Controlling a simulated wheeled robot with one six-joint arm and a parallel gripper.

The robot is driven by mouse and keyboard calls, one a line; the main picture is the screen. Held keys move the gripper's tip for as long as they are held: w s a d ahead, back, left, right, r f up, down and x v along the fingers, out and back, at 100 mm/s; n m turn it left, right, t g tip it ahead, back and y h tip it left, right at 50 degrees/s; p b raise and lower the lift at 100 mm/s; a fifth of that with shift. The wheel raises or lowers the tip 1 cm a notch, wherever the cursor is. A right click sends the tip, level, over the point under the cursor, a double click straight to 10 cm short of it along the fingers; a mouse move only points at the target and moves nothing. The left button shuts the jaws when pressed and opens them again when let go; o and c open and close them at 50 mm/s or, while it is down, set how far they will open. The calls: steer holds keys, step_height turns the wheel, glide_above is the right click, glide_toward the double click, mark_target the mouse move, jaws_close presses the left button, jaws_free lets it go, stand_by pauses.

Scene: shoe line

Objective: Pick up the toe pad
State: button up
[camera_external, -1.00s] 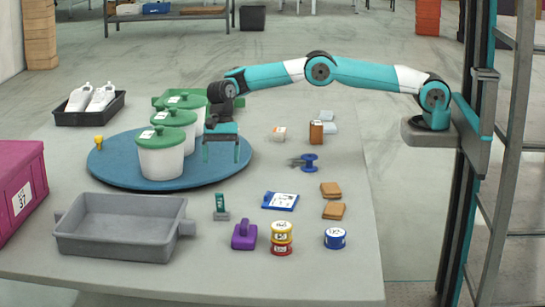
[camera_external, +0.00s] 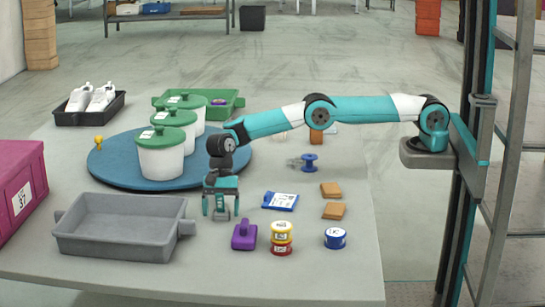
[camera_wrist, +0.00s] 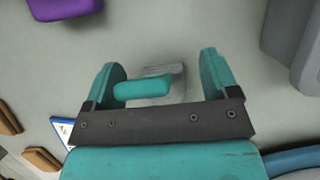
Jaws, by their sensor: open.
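The toe pad appears to be the small piece with a green upright handle and grey base. Its grey base (camera_external: 221,214) shows on the table below my gripper (camera_external: 221,207) in the external view, with the handle mostly hidden by the jaws. In the wrist view the green handle (camera_wrist: 141,88) lies between the two fingers of my gripper (camera_wrist: 162,78), nearer the left finger, with the grey base (camera_wrist: 165,70) beyond it. My gripper is open, points down and holds nothing.
A purple handled block (camera_external: 244,236) stands close by at the front right. A grey tray (camera_external: 120,248) is at the left, and a blue turntable (camera_external: 110,172) with white pots is behind. A blue-edged card (camera_external: 281,201) and stacked tins (camera_external: 281,238) lie to the right.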

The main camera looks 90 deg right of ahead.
steer(key=shift+f, duration=0.1)
steer(key=c, duration=1)
